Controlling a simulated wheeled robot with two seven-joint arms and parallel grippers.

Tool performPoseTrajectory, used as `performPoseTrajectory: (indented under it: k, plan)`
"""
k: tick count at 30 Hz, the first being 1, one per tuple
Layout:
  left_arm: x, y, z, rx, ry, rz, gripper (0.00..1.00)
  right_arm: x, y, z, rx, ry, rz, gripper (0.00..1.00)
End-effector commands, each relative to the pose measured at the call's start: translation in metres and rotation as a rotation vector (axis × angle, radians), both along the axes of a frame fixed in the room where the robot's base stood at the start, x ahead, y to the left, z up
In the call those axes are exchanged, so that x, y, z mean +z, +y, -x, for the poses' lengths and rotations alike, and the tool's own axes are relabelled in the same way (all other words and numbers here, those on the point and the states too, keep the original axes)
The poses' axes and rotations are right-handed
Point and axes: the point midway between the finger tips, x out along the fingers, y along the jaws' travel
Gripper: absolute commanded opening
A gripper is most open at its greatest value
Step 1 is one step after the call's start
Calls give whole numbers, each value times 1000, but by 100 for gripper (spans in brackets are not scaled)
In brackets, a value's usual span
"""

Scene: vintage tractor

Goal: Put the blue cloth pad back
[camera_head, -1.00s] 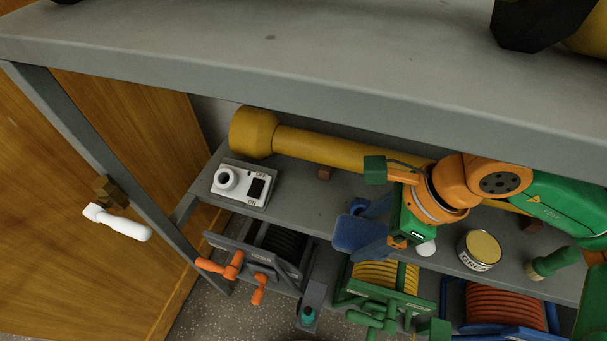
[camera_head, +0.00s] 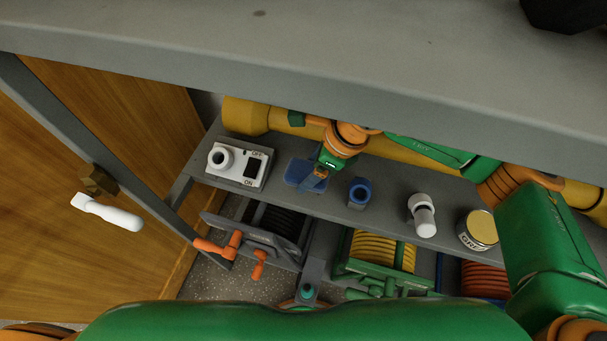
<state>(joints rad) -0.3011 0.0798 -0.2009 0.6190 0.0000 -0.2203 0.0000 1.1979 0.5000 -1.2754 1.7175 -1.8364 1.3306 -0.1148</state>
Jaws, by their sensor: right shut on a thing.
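The blue cloth pad (camera_head: 298,173) is at the lower shelf (camera_head: 395,204), between a white switch box and a blue cup. My right gripper (camera_head: 317,180) reaches down from the upper right and is shut on the pad's right part, hiding some of it. The pad looks roughly flat, at or just above the shelf surface; I cannot tell whether it touches. My left gripper is not in view.
The white switch box (camera_head: 238,166) stands left of the pad, the blue cup (camera_head: 359,193) right of it. Further right are a white fitting (camera_head: 422,214) and a tin (camera_head: 478,230). A yellow tube (camera_head: 245,115) lies behind. The grey upper shelf (camera_head: 250,50) overhangs.

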Motion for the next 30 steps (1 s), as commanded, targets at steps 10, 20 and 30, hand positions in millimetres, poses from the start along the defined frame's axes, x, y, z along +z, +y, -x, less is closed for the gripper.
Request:
performPoseTrajectory:
  k: [10, 20, 30]
  plan:
    - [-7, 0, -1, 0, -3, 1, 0, -51, 14, -16, -1, 2, -1, 2]
    - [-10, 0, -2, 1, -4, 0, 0, -55, 13, -16, -1, 0, 0, 2]
    - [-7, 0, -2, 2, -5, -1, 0, -54, 13, -15, -2, 1, 1, 100]
